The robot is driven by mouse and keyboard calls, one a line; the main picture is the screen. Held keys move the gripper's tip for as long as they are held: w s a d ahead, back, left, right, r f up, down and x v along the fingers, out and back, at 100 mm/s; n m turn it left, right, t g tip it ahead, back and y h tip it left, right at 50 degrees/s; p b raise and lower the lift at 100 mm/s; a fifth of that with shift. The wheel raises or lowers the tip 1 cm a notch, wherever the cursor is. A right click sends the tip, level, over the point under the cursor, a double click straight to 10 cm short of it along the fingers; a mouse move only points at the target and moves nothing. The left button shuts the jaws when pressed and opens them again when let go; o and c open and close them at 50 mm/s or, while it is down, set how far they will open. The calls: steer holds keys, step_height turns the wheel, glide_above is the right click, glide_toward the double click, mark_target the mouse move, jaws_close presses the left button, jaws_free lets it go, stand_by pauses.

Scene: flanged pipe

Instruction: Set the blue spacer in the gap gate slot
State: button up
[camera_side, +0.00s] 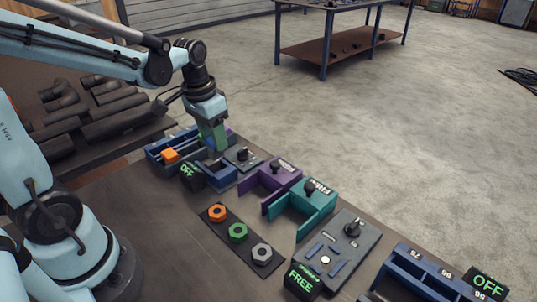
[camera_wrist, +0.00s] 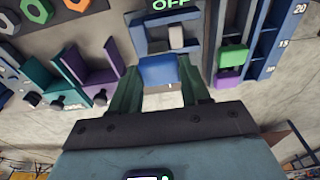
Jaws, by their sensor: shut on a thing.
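My gripper (camera_side: 213,140) points down near the blue gap gate (camera_side: 215,177), just behind it in the side view. In the wrist view my green fingers (camera_wrist: 160,80) are shut on the blue spacer (camera_wrist: 158,71), which spans between their tips. The gap gate (camera_wrist: 143,44) lies just beyond the spacer in the wrist view, with a pale grey block (camera_wrist: 177,37) in its opening. The spacer appears outside the opening; I cannot tell its exact height or whether it touches the gate. Its display (camera_side: 188,172) reads OFF.
A blue rack (camera_side: 160,148) with an orange block (camera_side: 170,155) stands beside the gate; green (camera_wrist: 234,55) and purple (camera_wrist: 229,78) blocks show there too. Purple (camera_side: 272,178) and teal (camera_side: 305,200) fixtures stand to the right. Several nuts lie on a dark strip (camera_side: 226,222).

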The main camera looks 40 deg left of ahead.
mark_target(215, 154)
steer(key=shift+f, duration=0.1)
steer(key=shift+f, duration=1.1)
steer(key=shift+f, duration=0.1)
steer(key=shift+f, duration=0.95)
steer(key=shift+f, duration=0.55)
steer(key=o, duration=1.7)
steer(key=shift+c, duration=0.2)
